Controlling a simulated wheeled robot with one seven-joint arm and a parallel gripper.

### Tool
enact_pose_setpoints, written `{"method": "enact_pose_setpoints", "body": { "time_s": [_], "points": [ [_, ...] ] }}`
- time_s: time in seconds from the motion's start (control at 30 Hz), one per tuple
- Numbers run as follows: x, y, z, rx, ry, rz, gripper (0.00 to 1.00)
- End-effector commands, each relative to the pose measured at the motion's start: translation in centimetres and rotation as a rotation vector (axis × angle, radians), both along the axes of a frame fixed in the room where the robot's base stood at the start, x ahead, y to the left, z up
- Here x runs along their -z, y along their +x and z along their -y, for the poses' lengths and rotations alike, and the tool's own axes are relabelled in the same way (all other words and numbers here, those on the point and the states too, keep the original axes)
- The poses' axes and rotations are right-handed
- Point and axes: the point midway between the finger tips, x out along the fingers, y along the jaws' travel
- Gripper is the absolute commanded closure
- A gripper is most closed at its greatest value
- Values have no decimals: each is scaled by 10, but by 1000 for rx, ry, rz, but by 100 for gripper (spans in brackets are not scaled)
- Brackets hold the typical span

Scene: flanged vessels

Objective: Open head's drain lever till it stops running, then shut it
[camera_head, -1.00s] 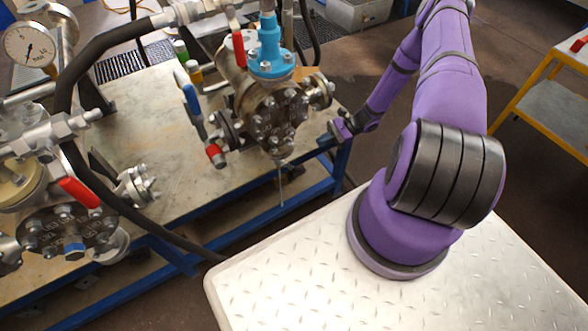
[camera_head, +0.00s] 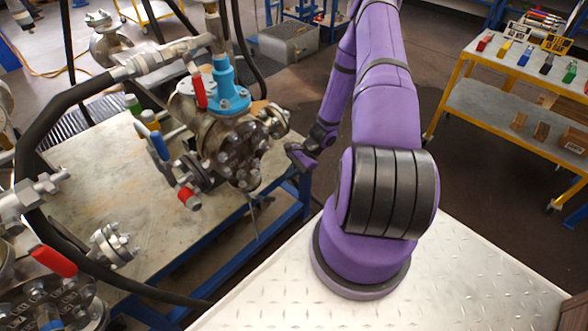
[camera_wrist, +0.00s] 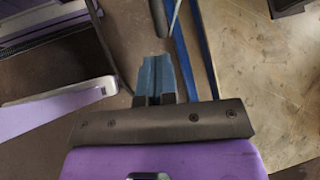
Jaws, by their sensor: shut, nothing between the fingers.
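The flanged vessel (camera_head: 232,150) with a blue cap (camera_head: 229,88) stands on the bench in the head view. It carries an upright red lever (camera_head: 198,92), a blue lever (camera_head: 159,146) on its left and a red-handled part (camera_head: 189,198) at lower left. I cannot tell which is the drain lever. A thin vertical line, pipe or liquid, hangs below the vessel (camera_head: 255,220). My gripper (camera_head: 294,152) is right of the vessel, apparently apart from it. In the wrist view its blue fingers (camera_wrist: 155,76) are shut and empty, over floor beside the bench's blue frame.
A second vessel with a red lever (camera_head: 53,261) is at lower left. A black hose (camera_head: 85,80) arcs across the bench (camera_head: 90,165). A yellow-framed cart (camera_head: 490,100) stands at right. Open floor lies between bench and cart.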

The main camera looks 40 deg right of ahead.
Motion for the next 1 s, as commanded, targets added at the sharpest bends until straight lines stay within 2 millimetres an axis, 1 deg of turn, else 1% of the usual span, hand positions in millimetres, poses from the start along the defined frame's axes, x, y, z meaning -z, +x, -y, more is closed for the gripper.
{"method": "enact_pose_setpoints", "body": {
  "time_s": [0.03,0.2,0.4,0.5,0.7,1.0],
  "points": [
    [8,1,-8,0,3,-2,100],
    [29,7,-30,0,3,-2,100],
    [50,12,-51,1,2,-1,100],
    [56,14,-58,1,2,0,100],
    [62,16,-63,1,0,1,100],
    [62,16,-63,1,0,1,100]
  ]
}}
